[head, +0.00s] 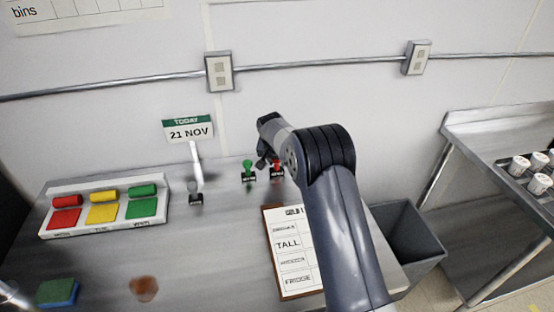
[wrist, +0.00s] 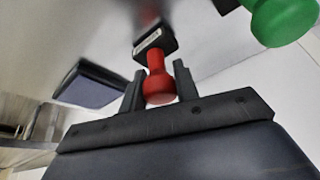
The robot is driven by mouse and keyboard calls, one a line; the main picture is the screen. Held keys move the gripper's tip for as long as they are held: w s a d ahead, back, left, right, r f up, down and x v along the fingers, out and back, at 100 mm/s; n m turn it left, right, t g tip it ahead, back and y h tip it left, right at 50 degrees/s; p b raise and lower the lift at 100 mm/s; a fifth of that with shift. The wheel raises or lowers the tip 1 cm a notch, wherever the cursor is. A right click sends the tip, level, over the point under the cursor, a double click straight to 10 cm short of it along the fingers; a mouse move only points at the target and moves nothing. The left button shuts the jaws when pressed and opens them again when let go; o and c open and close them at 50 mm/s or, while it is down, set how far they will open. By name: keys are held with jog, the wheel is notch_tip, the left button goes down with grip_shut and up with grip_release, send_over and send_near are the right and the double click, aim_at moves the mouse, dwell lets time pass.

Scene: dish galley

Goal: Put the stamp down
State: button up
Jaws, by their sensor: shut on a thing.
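The red-handled stamp (head: 277,168) is at the back of the steel counter in the head view. In the wrist view, my gripper (wrist: 159,72) is shut on the red handle of this stamp (wrist: 157,88), with one finger on each side. Its black base with a white label points away from my palm. The base is at or just above the counter; I cannot tell whether it touches. A green-handled stamp (head: 248,169) stands just left of it, and its green knob also shows in the wrist view (wrist: 283,18). My arm partly hides the gripper in the head view.
A tray of ink pads (head: 53,227) is at the left. A clipboard (head: 270,250) lies in front. A sponge (head: 58,292) and brown stain (head: 144,288) are nearer. A grey bin (head: 412,238) stands right.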

jog(key=shift+f, duration=0.1)
jog(key=shift+f, duration=0.15)
jog(key=o, duration=0.8)
jog(key=b+v, duration=0.2)
jog(key=v, duration=1)
jog(key=shift+r, duration=0.2)
